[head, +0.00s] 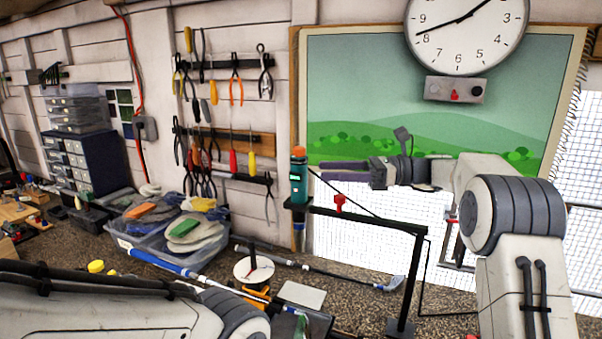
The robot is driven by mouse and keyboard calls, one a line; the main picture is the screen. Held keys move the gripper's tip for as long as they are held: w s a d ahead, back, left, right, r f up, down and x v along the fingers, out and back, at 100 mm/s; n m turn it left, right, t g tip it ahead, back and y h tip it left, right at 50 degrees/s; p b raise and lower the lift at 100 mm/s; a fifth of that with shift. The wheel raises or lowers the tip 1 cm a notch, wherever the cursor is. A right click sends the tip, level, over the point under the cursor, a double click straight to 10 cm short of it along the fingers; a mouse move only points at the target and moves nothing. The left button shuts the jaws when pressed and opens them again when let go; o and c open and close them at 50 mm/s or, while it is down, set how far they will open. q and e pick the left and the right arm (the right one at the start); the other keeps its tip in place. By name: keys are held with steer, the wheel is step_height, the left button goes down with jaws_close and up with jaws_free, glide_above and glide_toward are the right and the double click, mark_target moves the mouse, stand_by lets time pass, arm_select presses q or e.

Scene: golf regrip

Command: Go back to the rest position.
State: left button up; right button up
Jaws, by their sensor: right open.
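My right gripper (323,170) is in the middle right of the head view, raised in front of the green picture board, with its fingers pointing left. It is open and I see nothing between its fingers. Its fingertips appear just right of a teal bottle (299,183) with an orange cap; I cannot tell the gap in depth. My left arm crosses the lower left, but its gripper does not show. A golf club with a blue and white grip (160,262) lies slanting behind my left arm. Another dark shaft ends in a blue and white piece (390,284) on the bench.
A black stand (413,270) with a horizontal bar and a red clamp (339,203) rises below my right gripper. A round white dial (254,269) stands on the bench. A clear bin (135,243) of cloths is at left. Tools hang on the wall.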

steer(key=s+f+n+h, duration=0.1)
steer(key=s+f+h, duration=0.2)
steer(key=f, duration=0.3)
steer(key=s+d+f+n+t+h, duration=0.1)
steer(key=s+f+h, duration=0.2)
steer(key=f, duration=0.4)
steer(key=s+f+n+h, duration=0.2)
steer(key=s+f+h, duration=0.1)
steer(key=f, duration=0.3)
steer(key=s+d+f+n+t+h, duration=0.2)
steer(key=s+d+f+n+h, duration=0.8)
steer(key=s+n, duration=0.45)
steer(key=s+a+f+n+g+y+b, duration=0.1)
steer(key=s+a+n+b, duration=0.5)
steer(key=s+a, duration=0.7)
steer(key=shift+s+n+g+y, duration=0.35)
steer(key=shift+s+g+y, duration=0.15)
steer(key=shift+g, duration=0.5)
steer(key=shift+f, duration=0.1)
